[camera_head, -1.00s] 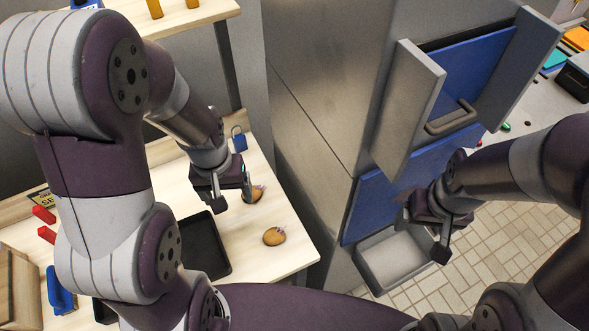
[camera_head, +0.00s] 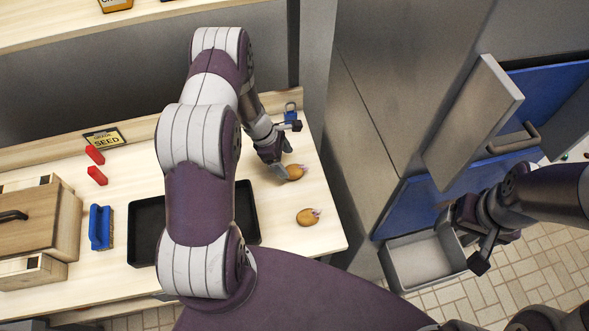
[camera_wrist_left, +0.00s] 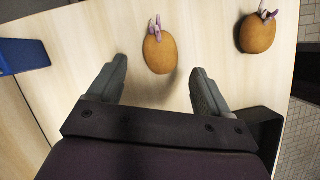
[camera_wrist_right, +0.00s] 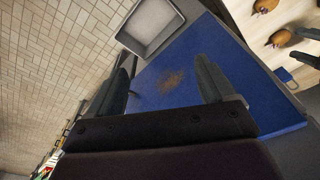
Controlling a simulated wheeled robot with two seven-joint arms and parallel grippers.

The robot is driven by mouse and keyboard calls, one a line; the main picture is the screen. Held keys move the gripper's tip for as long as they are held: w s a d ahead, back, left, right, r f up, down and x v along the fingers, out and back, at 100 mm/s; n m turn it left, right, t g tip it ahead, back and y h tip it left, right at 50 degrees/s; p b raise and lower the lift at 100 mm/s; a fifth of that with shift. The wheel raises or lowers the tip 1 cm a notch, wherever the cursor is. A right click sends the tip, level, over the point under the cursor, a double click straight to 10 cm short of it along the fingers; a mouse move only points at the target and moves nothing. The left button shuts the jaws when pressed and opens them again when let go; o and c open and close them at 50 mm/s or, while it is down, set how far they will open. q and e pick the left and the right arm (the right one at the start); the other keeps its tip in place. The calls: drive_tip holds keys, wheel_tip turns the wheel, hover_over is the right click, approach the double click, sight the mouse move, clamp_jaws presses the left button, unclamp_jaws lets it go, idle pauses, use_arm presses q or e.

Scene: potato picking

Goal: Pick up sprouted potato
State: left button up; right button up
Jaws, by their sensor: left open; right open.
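Two brown potatoes with purple-pink sprouts lie on the light wooden table. The farther potato (camera_head: 295,172) is beside my left gripper (camera_head: 288,152); the nearer potato (camera_head: 308,217) lies closer to the table's right corner. In the left wrist view, one sprouted potato (camera_wrist_left: 159,53) sits between and just beyond the open fingertips of my left gripper (camera_wrist_left: 158,80). The other potato (camera_wrist_left: 257,33) is to the right, outside the fingers. My right gripper (camera_wrist_right: 165,75) is open and empty in front of a blue panel (camera_wrist_right: 180,75), away from the table.
A black tray (camera_head: 146,238) lies left of the potatoes, partly hidden by my left arm. A blue brush (camera_head: 101,228), red clips (camera_head: 96,175), a SEED sign (camera_head: 105,139) and a wooden box (camera_head: 40,220) are farther left. A grey bin (camera_head: 425,262) stands right, below the metal cabinet.

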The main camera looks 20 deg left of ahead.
sight(291, 168)
use_arm(q)
drive_tip(key=p+x, duration=0.1)
drive_tip(key=x, duration=0.4)
drive_tip(key=shift+d+f+p, duration=0.15)
drive_tip(key=shift+f+p, duration=0.15)
drive_tip(key=shift+p, duration=0.1)
drive_tip(key=c, duration=1.1)
